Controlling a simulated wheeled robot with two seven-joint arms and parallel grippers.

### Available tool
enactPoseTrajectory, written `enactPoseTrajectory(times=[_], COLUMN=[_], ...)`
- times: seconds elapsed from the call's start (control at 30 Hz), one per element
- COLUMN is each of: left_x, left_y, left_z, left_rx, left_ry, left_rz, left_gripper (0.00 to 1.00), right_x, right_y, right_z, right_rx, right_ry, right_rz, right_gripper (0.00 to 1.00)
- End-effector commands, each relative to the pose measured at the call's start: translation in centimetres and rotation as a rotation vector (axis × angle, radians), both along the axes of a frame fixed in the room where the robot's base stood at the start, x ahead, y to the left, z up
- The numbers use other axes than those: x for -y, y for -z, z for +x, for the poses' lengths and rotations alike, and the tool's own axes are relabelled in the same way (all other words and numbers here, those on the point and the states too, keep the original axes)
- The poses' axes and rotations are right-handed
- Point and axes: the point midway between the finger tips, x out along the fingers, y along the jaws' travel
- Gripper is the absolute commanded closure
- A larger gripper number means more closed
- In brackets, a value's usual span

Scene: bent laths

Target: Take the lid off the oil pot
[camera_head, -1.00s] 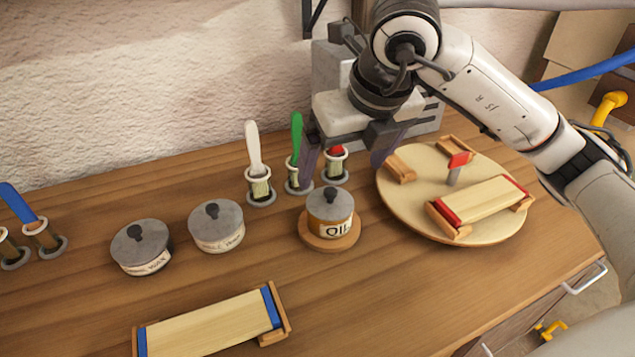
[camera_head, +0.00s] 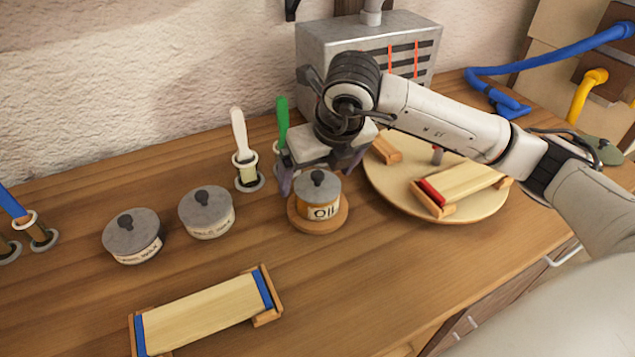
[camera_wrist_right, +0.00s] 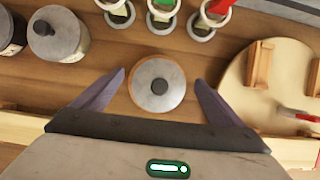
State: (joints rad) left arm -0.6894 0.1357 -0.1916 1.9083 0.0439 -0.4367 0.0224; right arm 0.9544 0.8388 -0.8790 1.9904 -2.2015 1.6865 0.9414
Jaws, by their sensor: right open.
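The oil pot (camera_head: 320,204) is an amber pot with an "OIL" label, standing on a round wooden coaster (camera_head: 299,219). Its grey lid (camera_head: 312,187) with a dark knob is on it. The lid also shows from above in the right wrist view (camera_wrist_right: 158,84). My right gripper (camera_head: 318,182) is open and empty, above and just behind the pot in the head view. In the right wrist view its two fingers (camera_wrist_right: 161,88) are spread to either side of the lid, apart from it. My left gripper is not in view.
Two grey-lidded pots (camera_head: 132,238) (camera_head: 207,213) stand to the left. A lath in a blue-ended holder (camera_head: 205,313) lies in front. A round board (camera_head: 470,213) with a red-ended lath holder is on the right. Brushes stand in holders (camera_head: 246,170) behind.

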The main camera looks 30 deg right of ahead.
Motion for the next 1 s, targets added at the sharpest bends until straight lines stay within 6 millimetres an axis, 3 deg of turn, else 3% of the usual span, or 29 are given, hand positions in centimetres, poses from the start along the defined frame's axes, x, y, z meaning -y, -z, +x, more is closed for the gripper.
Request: enactPoseTrajectory(times=[0.07, 0.3, 0.7, 1.0], left_x=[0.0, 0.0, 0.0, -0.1], left_y=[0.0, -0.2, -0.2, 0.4], left_z=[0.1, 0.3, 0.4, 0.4], left_rx=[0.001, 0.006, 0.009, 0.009], left_ry=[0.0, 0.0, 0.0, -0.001], left_rz=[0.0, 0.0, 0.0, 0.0], left_gripper=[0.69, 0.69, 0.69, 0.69], right_x=[0.0, 0.0, 0.0, -0.1], right_y=[0.0, 0.0, -0.6, -6.1], right_z=[0.0, 0.0, 0.0, 0.1], right_rx=[0.0, 0.0, 0.002, 0.006], right_ry=[0.0, 0.0, 0.0, -0.001], right_rz=[0.0, 0.001, 0.001, 0.001], right_gripper=[0.1, 0.51, 0.52, 0.52])
